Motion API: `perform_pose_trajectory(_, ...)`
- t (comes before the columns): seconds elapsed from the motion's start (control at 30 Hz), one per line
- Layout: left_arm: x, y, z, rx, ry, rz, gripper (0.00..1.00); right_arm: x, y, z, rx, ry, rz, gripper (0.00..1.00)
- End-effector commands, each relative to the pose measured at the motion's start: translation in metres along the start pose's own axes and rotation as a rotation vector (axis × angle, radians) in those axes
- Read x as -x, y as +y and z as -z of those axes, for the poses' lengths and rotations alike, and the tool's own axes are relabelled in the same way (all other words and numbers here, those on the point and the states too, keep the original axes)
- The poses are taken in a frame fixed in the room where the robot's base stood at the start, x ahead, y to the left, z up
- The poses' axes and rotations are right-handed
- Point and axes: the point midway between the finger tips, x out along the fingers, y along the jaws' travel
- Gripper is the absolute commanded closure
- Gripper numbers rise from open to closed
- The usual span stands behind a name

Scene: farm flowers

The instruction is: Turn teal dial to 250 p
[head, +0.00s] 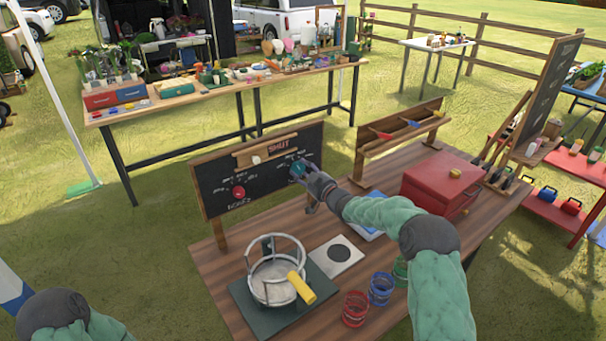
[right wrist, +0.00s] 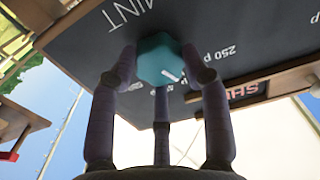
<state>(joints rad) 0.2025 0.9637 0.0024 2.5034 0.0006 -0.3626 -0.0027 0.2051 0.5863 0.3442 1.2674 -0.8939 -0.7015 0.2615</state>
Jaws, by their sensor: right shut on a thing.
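The teal dial (head: 298,169) is mounted on the upright black chalkboard, on its right half. It also shows in the right wrist view (right wrist: 158,57), where its white pointer mark points to the lower right. In that view the label "250 p" (right wrist: 217,53) is to the right of the dial, upside down, and the mark does not point straight at it. My right gripper (head: 305,173) is shut on the teal dial, with its fingers around it. My left arm is at the lower left; its gripper is out of view.
A red dial (head: 239,192) is on the board's left half. On the table (head: 215,262) stand a round metal frame with a yellow handle (head: 301,287), red and blue coils (head: 381,289), and a red box (head: 437,185) right of my right arm.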

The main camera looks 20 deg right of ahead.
Motion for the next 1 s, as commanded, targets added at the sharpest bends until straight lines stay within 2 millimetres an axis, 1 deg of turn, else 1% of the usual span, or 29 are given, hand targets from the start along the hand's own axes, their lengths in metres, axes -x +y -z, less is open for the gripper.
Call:
perform_pose_trajectory(0.03, -0.006, -0.002, 0.000, 0.000, 0.000, 0.000, 1.00, -0.001, 0.000, 0.006, 0.036, 0.015, 0.000, 0.85)
perform_pose_trajectory(0.4, -0.033, -0.012, 0.001, 0.000, 0.000, 0.000, 1.00, -0.001, -0.002, 0.006, 0.330, 0.017, -0.002, 0.85)
perform_pose_trajectory(0.6, -0.044, -0.016, 0.002, 0.000, 0.000, 0.000, 1.00, -0.002, -0.003, 0.008, 0.470, 0.019, -0.002, 0.85)
perform_pose_trajectory(0.8, -0.051, -0.018, 0.002, 0.000, 0.000, 0.000, 1.00, -0.002, -0.004, 0.009, 0.564, 0.019, -0.003, 0.85)
perform_pose_trajectory(1.0, -0.054, -0.019, 0.002, 0.000, 0.000, 0.000, 1.00, -0.002, -0.004, 0.009, 0.611, 0.019, -0.002, 0.85)
